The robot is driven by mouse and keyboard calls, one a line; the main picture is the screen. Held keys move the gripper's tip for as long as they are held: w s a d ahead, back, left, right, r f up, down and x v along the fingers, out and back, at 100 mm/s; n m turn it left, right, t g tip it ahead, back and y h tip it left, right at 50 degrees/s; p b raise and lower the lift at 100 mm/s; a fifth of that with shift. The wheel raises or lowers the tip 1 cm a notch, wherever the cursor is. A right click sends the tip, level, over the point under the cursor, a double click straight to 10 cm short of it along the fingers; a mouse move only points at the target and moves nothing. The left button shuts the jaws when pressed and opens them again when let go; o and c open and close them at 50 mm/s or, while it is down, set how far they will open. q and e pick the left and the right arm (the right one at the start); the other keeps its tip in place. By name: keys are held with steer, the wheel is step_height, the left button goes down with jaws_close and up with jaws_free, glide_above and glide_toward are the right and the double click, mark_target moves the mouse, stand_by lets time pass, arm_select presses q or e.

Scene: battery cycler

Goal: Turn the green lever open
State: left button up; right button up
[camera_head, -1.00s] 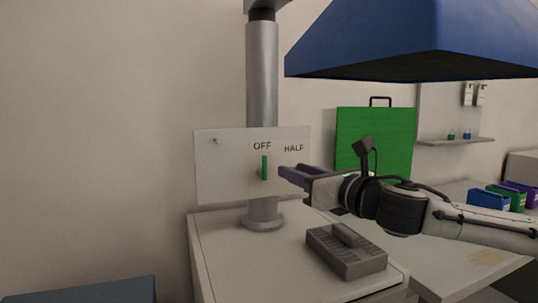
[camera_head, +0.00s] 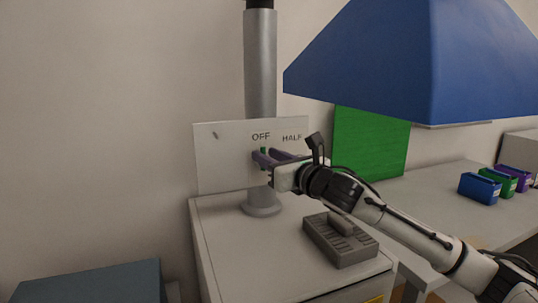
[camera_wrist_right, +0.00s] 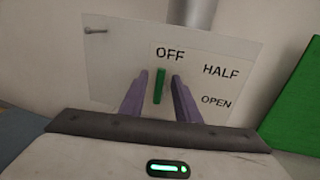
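The green lever (camera_head: 263,150) stands upright on a pale panel (camera_head: 222,160), just below the word OFF. In the right wrist view the lever (camera_wrist_right: 159,86) points up at OFF, with HALF and OPEN printed to its right. My right gripper (camera_head: 268,158) is at the panel with its purple fingers apart. In the right wrist view the gripper's fingers (camera_wrist_right: 159,88) stand on either side of the lever, with a small gap showing on the right. The fingers hide the lever's lower part in the head view. My left gripper is not in view.
A grey metal post (camera_head: 260,65) rises behind the panel. A grey device (camera_head: 340,239) sits on the white cabinet below my right arm. A blue hood (camera_head: 400,60) hangs above. A green board (camera_head: 370,140) and small bins (camera_head: 480,188) are at the right.

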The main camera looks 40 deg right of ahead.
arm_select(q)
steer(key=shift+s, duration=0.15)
arm_select(e)
steer(key=shift+c, duration=0.6)
jaws_close()
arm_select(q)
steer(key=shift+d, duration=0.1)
